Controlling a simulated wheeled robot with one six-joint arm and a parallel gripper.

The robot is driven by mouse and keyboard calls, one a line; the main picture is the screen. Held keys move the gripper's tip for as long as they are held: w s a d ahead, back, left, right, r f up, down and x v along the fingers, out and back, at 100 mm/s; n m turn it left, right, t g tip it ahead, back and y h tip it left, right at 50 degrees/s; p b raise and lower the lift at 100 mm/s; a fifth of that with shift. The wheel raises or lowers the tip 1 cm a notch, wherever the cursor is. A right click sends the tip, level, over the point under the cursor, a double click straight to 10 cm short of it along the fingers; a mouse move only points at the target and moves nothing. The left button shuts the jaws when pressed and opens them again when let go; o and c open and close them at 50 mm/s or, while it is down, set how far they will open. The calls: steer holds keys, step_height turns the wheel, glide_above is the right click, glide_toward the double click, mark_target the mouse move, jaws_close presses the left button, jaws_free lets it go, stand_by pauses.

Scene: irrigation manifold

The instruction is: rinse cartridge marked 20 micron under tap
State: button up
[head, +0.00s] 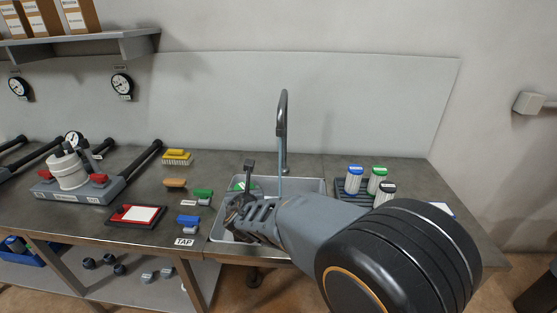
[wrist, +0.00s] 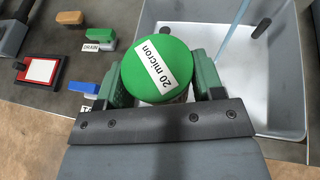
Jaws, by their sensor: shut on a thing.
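The cartridge with a green cap marked "20 micron" (wrist: 157,68) is between the two green-padded fingers of my gripper (wrist: 163,82), which is shut on it. The cap faces the wrist camera; most of the body below is hidden. In the head view my gripper (head: 242,210) is over the left part of the sink (head: 312,186), and a bit of the green cap (head: 238,186) shows. The tap (head: 283,125) runs: a thin water stream (head: 280,186) falls into the sink. In the wrist view the stream (wrist: 234,35) passes to the right of the cartridge, apart from the cap.
A rack right of the sink holds cartridges with blue (head: 355,170), green (head: 378,172) and black (head: 387,189) caps. Left of the sink are a blue handle (head: 188,220) by the TAP label, a green handle (head: 203,193) and a red-framed tray (head: 118,214).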

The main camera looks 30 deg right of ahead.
steer(key=shift+w+a, duration=0.15)
steer(key=shift+a, duration=0.1)
steer(key=shift+w+a, duration=0.15)
steer(key=shift+a, duration=0.1)
stand_by(0.3)
steer(key=s+a+p, duration=0.2)
steer(key=s+a, duration=0.2)
steer(key=s, duration=0.2)
steer(key=shift+s+a, duration=0.15)
steer(key=shift+s, duration=0.25)
stand_by(0.4)
stand_by(1.0)
steer(key=s+a+r, duration=0.2)
steer(key=s+r, duration=0.2)
steer(key=shift+s+a, duration=0.15)
steer(key=shift+a, duration=0.15)
stand_by(1.0)
